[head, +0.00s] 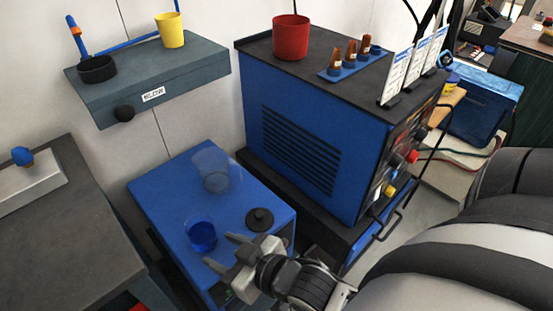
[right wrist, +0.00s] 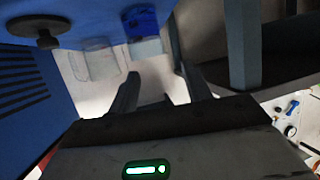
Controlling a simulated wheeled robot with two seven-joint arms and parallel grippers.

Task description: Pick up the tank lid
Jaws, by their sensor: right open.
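The tank lid, a small black disc with a knob (head: 260,219), lies on the top of the blue cabinet (head: 165,190), near its right edge. It also shows at the upper left of the right wrist view (right wrist: 36,33). My right gripper (head: 218,250) is open with nothing between its fingers, close to the cabinet's front edge. In the head view it is just left of and below the lid, apart from it. In the right wrist view its fingers (right wrist: 160,88) point away from the lid. My left gripper is not in view.
A clear cup with blue contents (head: 201,236) stands left of the lid, close to my right fingertips. A transparent cylinder (head: 211,170) stands behind. The blue welding machine (head: 300,150) rises on the right. A grey table (head: 70,230) is at left.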

